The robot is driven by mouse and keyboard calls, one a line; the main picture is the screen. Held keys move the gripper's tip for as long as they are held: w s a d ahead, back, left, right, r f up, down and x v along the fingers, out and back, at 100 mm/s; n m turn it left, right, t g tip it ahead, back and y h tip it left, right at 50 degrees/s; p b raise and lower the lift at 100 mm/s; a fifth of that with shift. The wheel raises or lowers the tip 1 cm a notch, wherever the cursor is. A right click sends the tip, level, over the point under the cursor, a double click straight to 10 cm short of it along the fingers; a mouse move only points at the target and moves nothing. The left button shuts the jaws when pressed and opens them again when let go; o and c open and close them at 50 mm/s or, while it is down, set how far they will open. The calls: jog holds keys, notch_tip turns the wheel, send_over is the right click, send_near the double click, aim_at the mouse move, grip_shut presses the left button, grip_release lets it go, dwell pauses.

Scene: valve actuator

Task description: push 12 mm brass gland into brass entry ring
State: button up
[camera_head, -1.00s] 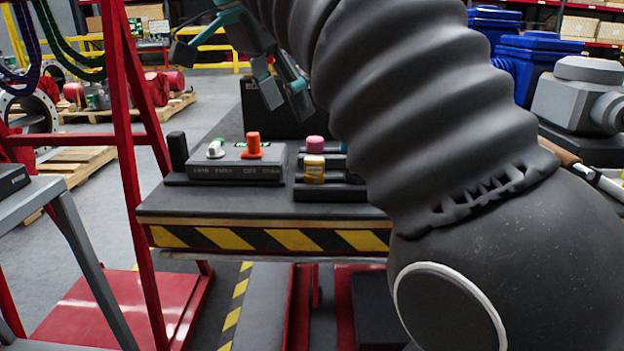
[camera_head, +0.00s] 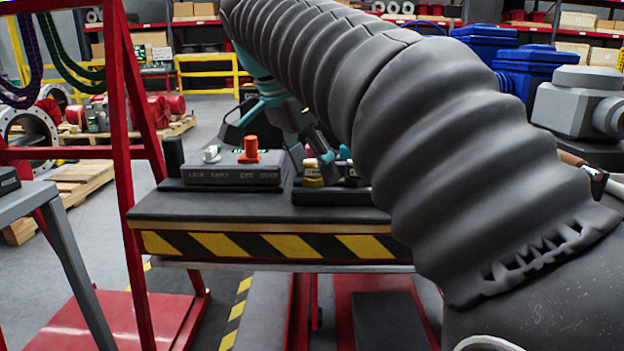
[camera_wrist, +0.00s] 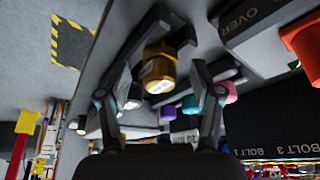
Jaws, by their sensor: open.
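The brass gland (camera_wrist: 158,70) is a gold, stepped cap with a pale label, seated in a dark holder on the bench. It also shows in the head view (camera_head: 312,175), partly hidden by my fingers. My gripper (camera_wrist: 161,84) is open; in the wrist view the gland shows between and beyond its two fingers, and I see no grip on it. In the head view my gripper (camera_head: 314,160) is low over the holder. I cannot pick out the brass entry ring in either view.
Pink, teal and purple caps (camera_wrist: 169,113) stand beside the gland. A dark control box (camera_head: 232,173) with an orange knob (camera_head: 250,150) and a white knob stands close left. The bench (camera_head: 260,212) has a striped front edge. Blue and grey housings (camera_head: 583,103) stand at right.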

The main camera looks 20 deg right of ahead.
grip_shut()
dwell(0.4)
